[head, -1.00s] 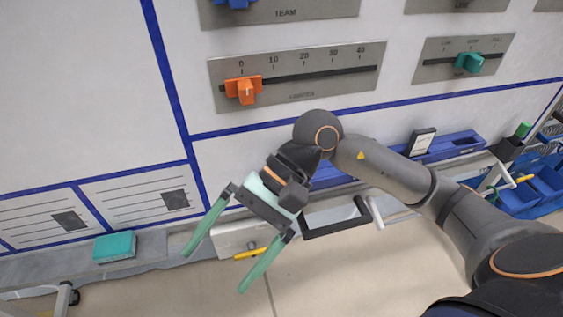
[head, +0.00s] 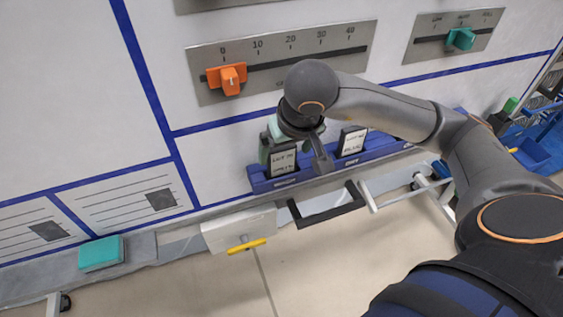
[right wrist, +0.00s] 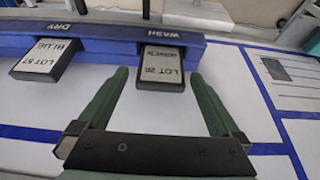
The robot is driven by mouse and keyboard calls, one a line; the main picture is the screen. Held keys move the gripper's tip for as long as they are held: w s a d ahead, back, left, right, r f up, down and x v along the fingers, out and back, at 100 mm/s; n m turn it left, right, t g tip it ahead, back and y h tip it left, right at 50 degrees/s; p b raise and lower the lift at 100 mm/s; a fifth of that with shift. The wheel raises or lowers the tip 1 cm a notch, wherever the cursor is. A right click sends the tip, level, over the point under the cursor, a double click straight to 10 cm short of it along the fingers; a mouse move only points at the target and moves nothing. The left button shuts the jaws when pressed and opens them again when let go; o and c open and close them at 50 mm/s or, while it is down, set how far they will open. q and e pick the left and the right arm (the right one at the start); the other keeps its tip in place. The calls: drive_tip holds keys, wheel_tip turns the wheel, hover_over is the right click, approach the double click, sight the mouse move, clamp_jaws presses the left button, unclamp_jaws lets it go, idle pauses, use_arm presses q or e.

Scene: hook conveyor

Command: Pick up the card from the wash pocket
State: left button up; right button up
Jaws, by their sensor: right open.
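The wash pocket's card (head: 283,162) is dark with a white label and stands in the left part of the blue rack. In the head view my wrist partly covers the gripper. My left gripper is out of view.
A second card (head: 351,142), labelled "LOT 57 BLUE" in the right wrist view (right wrist: 46,60), stands in the DRY pocket beside it. Orange (head: 227,79) and teal (head: 460,39) sliders sit on panels above. A teal block (head: 101,253) lies on the ledge at left.

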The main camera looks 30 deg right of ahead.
sight(283, 157)
drive_tip(key=shift+p+x, duration=0.35)
drive_tip(key=shift+x, duration=2.35)
drive_tip(key=shift+a, duration=0.15)
drive_tip(key=shift+c, duration=0.2)
drive_tip(key=c, duration=1.2)
